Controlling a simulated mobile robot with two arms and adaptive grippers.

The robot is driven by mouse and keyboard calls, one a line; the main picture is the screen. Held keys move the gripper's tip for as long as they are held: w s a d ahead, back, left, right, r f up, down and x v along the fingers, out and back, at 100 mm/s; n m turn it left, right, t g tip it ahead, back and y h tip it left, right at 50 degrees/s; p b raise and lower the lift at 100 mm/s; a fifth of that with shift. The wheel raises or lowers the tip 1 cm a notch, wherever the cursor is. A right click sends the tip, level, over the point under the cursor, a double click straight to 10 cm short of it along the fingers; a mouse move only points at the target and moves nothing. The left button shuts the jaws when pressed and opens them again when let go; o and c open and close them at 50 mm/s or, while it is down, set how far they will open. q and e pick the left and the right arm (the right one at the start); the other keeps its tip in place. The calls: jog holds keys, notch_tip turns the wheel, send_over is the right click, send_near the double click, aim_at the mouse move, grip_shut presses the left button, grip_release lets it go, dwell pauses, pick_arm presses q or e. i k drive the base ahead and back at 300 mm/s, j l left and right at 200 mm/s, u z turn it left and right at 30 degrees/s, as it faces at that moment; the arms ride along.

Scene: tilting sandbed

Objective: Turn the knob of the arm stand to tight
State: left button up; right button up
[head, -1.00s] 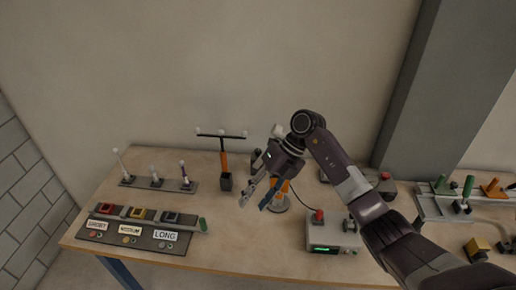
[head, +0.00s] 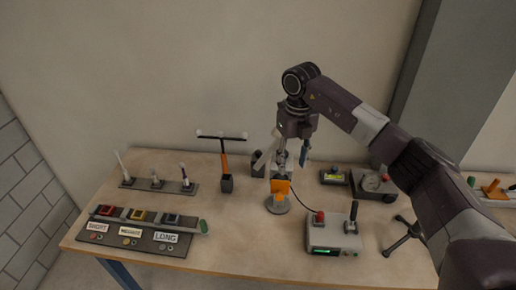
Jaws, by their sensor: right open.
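A stand with an orange block (head: 281,187) on a round grey base (head: 277,208) is in the middle of the table; it seems to be the arm stand. Its upper part is partly hidden by my right gripper, and I cannot make out its knob or the knob's setting. My left gripper is not in view.
A T-shaped stand (head: 226,160) is left of the gripper. A control box (head: 333,236) with a red button and lever stands front right of the arm stand. A gauge box (head: 374,185) is behind it. Bare table lies front centre.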

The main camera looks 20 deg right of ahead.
aim_at(258, 153)
jog(key=i, duration=0.95)
